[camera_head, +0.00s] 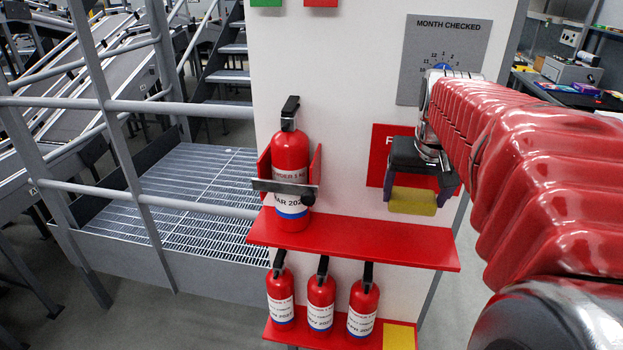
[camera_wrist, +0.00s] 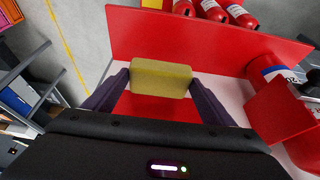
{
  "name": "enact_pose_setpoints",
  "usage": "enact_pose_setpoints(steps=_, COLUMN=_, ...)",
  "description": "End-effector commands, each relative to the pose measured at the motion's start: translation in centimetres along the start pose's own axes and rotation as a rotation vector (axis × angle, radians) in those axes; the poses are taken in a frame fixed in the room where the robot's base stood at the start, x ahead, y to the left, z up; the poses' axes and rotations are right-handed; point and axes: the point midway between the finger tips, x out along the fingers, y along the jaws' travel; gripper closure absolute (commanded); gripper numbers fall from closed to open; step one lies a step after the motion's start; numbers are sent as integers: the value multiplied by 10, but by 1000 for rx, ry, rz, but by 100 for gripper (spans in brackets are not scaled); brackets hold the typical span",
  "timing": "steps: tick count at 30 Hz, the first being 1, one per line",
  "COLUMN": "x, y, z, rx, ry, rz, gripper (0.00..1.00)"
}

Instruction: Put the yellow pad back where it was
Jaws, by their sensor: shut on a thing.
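The yellow pad (camera_head: 412,202) is a small block held between the fingers of my gripper (camera_head: 413,192), in front of the white panel and above the right part of the upper red shelf (camera_head: 380,247). In the wrist view the pad (camera_wrist: 161,78) sits between both dark fingertips of my gripper (camera_wrist: 159,82), with the red shelf edge (camera_wrist: 200,42) beyond it. The pad appears clear of the shelf. A flat yellow patch (camera_head: 399,336) shows at the right of the lower red shelf, beside the extinguishers.
A large extinguisher (camera_head: 290,165) stands in a red bracket with a grey bar on the upper shelf. Several smaller extinguishers (camera_head: 321,305) stand on the lower shelf. The upper shelf's right part is bare.

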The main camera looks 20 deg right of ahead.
Motion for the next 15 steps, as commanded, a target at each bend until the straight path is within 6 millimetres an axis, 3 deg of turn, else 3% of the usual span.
enact_pose_setpoints(steps=15, x=56, y=0, z=23, rx=0, ry=-1, rz=0, gripper=40)
